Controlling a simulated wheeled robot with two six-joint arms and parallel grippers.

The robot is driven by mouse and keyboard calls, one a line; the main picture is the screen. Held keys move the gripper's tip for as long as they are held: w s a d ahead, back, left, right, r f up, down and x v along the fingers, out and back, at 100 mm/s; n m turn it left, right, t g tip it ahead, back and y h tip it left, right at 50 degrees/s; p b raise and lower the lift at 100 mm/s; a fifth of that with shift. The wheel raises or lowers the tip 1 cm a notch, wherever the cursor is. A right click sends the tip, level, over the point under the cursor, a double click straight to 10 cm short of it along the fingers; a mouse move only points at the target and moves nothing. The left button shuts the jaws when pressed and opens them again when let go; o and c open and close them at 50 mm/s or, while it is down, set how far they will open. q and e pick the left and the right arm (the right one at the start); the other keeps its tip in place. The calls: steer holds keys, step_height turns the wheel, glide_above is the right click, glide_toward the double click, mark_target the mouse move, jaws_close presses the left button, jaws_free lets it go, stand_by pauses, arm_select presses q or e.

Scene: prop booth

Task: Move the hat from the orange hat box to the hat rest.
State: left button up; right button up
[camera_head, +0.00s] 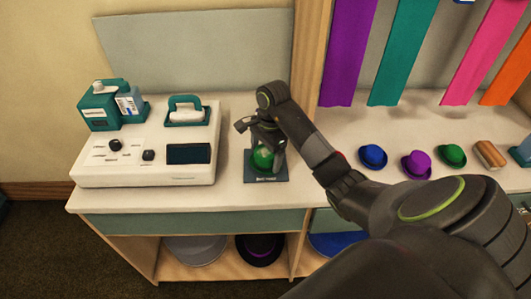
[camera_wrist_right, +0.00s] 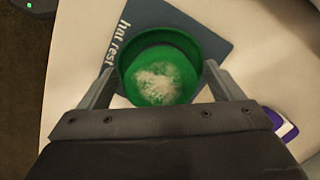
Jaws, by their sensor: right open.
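A small green hat (camera_head: 262,158) with a pale patch on its crown sits on the dark blue-grey hat rest (camera_head: 278,178), a flat mat on the counter. In the right wrist view the hat (camera_wrist_right: 160,72) lies between my fingers, and the printed words "hat rest" show on the mat (camera_wrist_right: 213,45). My right gripper (camera_head: 263,150) is open around the hat, one finger at each side; it also shows in the right wrist view (camera_wrist_right: 163,90). No orange hat box shows in either view. My left gripper is out of view.
A white machine (camera_head: 140,165) with a teal handle stands left of the mat. Blue (camera_head: 373,157), purple (camera_head: 416,165) and green (camera_head: 452,156) hats and a tan item (camera_head: 489,155) lie to the right. Coloured ribbons hang behind.

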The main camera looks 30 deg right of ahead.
step_height(320, 180, up, 17)
steer(key=d+p, duration=0.2)
steer(key=p, duration=1.3)
steer(key=shift+r, duration=0.15)
